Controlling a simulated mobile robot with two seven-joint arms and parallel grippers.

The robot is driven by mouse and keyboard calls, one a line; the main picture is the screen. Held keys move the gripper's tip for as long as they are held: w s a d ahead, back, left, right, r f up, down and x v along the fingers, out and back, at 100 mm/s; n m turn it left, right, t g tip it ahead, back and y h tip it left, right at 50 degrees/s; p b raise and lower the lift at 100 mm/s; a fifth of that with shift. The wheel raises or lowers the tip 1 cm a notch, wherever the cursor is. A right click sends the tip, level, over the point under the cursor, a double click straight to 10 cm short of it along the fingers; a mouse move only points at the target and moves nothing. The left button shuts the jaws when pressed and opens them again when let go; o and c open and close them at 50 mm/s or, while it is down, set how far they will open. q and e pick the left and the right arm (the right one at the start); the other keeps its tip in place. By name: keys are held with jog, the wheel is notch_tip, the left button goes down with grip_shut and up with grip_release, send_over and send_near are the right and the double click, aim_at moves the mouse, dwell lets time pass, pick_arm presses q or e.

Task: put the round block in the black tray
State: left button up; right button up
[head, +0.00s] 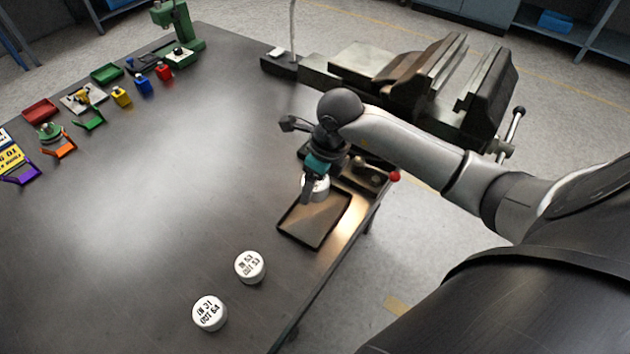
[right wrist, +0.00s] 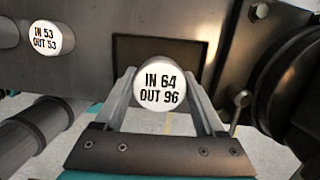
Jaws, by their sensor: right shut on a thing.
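My right gripper (head: 312,192) is shut on a white round block (head: 317,182) marked "IN 64 OUT 96". In the right wrist view the block (right wrist: 160,88) sits between both fingers, its label facing the camera. The black tray (head: 327,229) is a shallow, empty-looking rectangle near the table's right edge. The held block shows at the tray's far edge in the head view; I cannot tell its exact height. Behind the block, the tray (right wrist: 195,50) fills a dark patch in the wrist view. My left gripper is not in view.
Two more white round blocks stand on the table, one marked "IN 53 OUT 53" (head: 249,266) and another (head: 210,313) nearer. A large vise (head: 420,80) stands at the back right. Small coloured parts and a green press (head: 178,35) line the far left. The table's middle is clear.

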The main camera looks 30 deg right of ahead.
aim_at(313, 212)
jog(key=shift+s+d+b+x, duration=0.1)
jog(key=shift+s+b+x, duration=0.1)
jog(key=shift+b+x, duration=0.8)
jog(key=shift+s+d+b+x, duration=0.1)
jog(key=shift+s+b+x, duration=0.1)
jog(key=shift+b+x, duration=0.8)
jog(key=shift+s+d+b+x, duration=0.1)
jog(key=shift+s+b+x, duration=0.15)
jog(key=shift+b+x, duration=0.75)
jog(key=shift+w+f, duration=0.1)
jog(key=shift+f, duration=0.6)
jog(key=shift+f, duration=0.35)
jog(key=o, duration=1.2)
jog(key=shift+o, duration=0.2)
jog(key=shift+w+a+p+v, duration=0.1)
jog(key=shift+w+p+v, duration=0.1)
jog(key=shift+p+v, duration=0.85)
jog(key=shift+w+a+p+v, duration=0.1)
jog(key=shift+w+p+v, duration=0.15)
jog(key=shift+p+v, duration=0.8)
jog(key=shift+w+a+p+v, duration=0.1)
jog(key=shift+w+p+v, duration=0.1)
jog(key=shift+p+v, duration=0.85)
jog(key=shift+r+b, duration=0.35)
jog(key=shift+r, duration=0.05)
jog(key=shift+s, duration=0.15)
